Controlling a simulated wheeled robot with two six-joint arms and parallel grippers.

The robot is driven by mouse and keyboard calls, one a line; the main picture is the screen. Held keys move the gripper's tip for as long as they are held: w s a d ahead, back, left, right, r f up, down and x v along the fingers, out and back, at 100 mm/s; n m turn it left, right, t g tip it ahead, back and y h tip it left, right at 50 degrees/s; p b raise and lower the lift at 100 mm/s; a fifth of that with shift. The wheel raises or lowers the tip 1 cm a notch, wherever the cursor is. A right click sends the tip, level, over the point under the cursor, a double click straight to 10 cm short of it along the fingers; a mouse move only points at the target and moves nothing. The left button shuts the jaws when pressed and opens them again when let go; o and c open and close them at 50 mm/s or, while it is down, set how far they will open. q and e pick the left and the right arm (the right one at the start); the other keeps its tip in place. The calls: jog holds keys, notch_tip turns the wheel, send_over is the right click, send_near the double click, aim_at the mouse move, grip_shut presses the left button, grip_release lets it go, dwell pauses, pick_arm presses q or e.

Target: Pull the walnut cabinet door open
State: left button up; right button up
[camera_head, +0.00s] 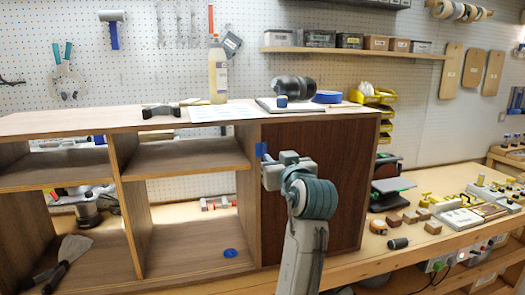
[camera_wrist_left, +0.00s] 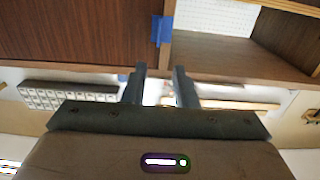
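The walnut cabinet door (camera_head: 335,190) is a dark brown panel at the right end of the cabinet (camera_head: 130,120) in the head view. It looks shut, flush with the front. Blue tape (camera_head: 261,149) marks its left edge. My left gripper (camera_head: 270,168) is in front of that edge, just below the tape, and hides part of it. In the left wrist view, its two fingers (camera_wrist_left: 159,88) stand apart with nothing between them. The door (camera_wrist_left: 75,30) fills the upper left there, with the tape (camera_wrist_left: 164,30) beside an open compartment. Whether the fingers touch the door cannot be told. My right gripper is out of view.
Open shelf compartments (camera_head: 185,160) are left of the door, one holding a roll of blue tape (camera_head: 230,253). A bottle (camera_head: 217,75) and tools stand on the cabinet top. Wooden blocks (camera_head: 410,217) and a dark cylinder (camera_head: 398,243) lie on the bench right of the door.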

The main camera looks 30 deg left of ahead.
aim_at(267, 148)
pick_arm(q)
jog(key=p+x, duration=0.3)
jog(key=x, duration=0.6)
jog(key=shift+w, duration=0.15)
jog(key=shift+w+a+f+p, duration=0.1)
jog(key=shift+w+a+p, duration=0.2)
jog(key=shift+w+a, duration=0.2)
grip_shut()
dwell(0.7)
